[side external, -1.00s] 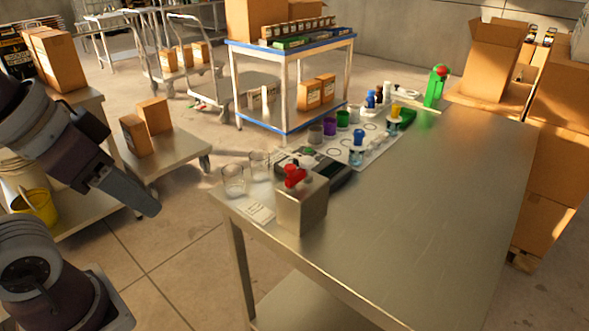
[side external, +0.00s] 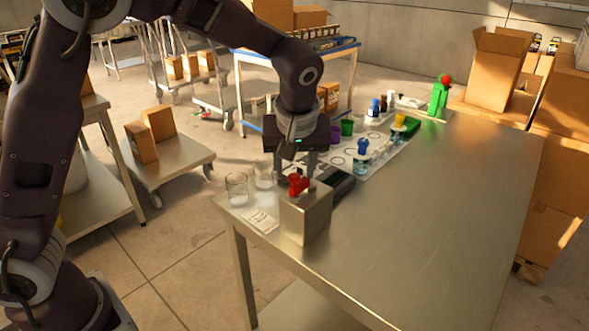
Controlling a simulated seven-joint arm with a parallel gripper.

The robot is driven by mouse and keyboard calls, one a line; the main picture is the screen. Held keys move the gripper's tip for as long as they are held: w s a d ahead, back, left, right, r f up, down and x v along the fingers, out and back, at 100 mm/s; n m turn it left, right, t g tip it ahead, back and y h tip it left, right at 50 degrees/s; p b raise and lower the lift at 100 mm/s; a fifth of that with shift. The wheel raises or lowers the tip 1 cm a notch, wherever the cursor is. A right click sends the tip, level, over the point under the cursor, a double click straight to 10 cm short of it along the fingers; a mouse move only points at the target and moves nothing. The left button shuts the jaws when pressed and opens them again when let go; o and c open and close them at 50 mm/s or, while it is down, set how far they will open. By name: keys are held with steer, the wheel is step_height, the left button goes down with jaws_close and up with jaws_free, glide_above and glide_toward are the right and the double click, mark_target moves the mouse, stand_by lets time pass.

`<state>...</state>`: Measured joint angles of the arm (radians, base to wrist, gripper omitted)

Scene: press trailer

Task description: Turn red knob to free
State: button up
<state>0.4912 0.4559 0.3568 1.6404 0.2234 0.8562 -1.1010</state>
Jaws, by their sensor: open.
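Colored cups and bottles stand farther back on a white mat (side external: 385,155). The table's (side external: 440,200) right side is clear.

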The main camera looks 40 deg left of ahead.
steer(key=shift+w+a+f, duration=0.1)
steer(key=shift+a+f, duration=0.05)
steer(key=shift+f, duration=0.3)
steer(key=shift+c, duration=0.3)
jaws_close()
